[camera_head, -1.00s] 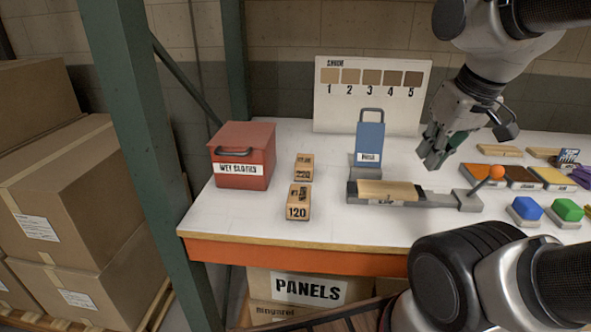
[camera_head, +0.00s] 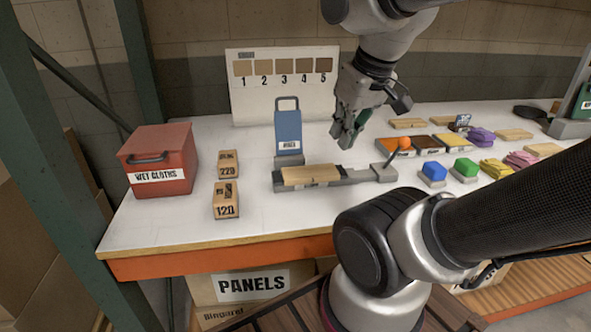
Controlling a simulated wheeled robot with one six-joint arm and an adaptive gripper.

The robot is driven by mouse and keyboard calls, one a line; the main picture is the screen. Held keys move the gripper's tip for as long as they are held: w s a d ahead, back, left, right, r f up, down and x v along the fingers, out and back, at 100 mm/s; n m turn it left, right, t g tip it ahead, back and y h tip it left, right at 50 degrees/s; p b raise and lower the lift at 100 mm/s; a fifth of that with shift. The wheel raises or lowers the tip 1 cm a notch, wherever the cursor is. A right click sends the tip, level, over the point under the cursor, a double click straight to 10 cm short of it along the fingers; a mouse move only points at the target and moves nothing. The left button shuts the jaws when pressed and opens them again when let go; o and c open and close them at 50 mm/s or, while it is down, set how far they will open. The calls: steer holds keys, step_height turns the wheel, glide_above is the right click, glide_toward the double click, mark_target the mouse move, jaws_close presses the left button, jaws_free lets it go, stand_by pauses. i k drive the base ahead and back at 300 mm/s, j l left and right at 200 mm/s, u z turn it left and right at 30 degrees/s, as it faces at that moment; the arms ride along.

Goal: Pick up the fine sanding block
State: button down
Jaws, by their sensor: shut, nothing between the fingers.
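Two wooden sanding blocks stand on the white table between the red box and the grey fixture. The rear block (camera_head: 228,164) is marked 220, the finer grit number. The front block (camera_head: 226,199) is marked 120. My gripper (camera_head: 346,136) hangs over the table to the right of both blocks, beside the blue handled holder. It is shut and empty, with its fingers pointing down. Neither block is touched by it.
A red box (camera_head: 162,160) labelled WET CLOTHS stands left of the blocks. A shade chart (camera_head: 281,84) stands behind. Colored blocks crowd the right; the table's front left is clear.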

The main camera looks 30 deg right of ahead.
mark_target(227, 165)
steer(key=i+j+z, duration=0.2)
steer(key=j, duration=0.2)
steer(key=j+z, duration=0.25)
steer(key=j, duration=0.15)
steer(key=i+j+z, duration=0.2)
steer(key=j, duration=0.25)
steer(key=k, duration=0.05)
